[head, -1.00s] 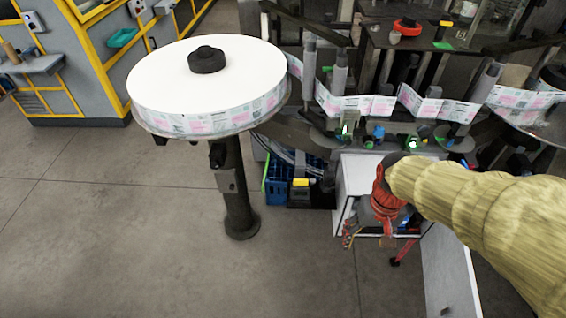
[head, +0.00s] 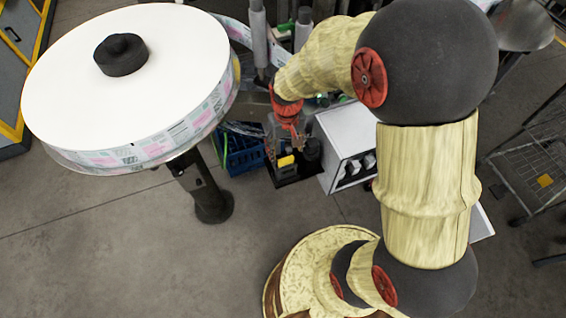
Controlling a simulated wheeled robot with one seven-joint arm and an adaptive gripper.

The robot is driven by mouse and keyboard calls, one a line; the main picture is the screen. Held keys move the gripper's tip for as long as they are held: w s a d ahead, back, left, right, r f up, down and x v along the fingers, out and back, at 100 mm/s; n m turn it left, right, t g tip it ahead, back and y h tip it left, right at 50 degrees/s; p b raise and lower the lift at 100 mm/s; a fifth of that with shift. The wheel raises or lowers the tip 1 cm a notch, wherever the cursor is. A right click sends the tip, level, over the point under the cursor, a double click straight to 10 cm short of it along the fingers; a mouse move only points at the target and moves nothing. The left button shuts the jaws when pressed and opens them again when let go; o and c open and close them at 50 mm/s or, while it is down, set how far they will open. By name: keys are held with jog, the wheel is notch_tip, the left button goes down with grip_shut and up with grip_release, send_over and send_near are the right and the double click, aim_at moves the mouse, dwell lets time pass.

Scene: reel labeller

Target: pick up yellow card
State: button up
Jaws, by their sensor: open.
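A small yellow item (head: 286,161), which looks like the yellow card, shows low between the blue crate and the white cabinet. It sits on or against a dark object there; its lower part is hard to make out. My gripper (head: 284,150), below a red wrist, points down just above or in front of the yellow item in the head view. Its thin fingers are spread and hold nothing I can see. I cannot tell the exact gap between the fingers and the yellow item.
A large white label reel (head: 70,90) on a dark post (head: 207,190) stands to the left. A blue crate (head: 243,150) and an open white cabinet (head: 345,140) flank the yellow item. A wire cart (head: 530,165) is at right. The floor at lower left is clear.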

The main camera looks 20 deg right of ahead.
aim_at(286, 159)
jog(key=f, duration=0.2)
jog(key=f+b, duration=0.1)
jog(key=f, duration=0.2)
jog(key=shift+s+a, duration=0.15)
jog(key=shift+s, duration=0.05)
jog(key=shift+c, duration=0.2)
jog(key=c, duration=1.1)
jog(key=shift+r, duration=0.1)
notch_tip(286, 159, up, 10)
jog(key=shift+r+p, duration=0.1)
jog(key=shift+p, duration=1.05)
jog(key=shift+r+p, duration=2.65)
jog(key=shift+r, duration=0.75)
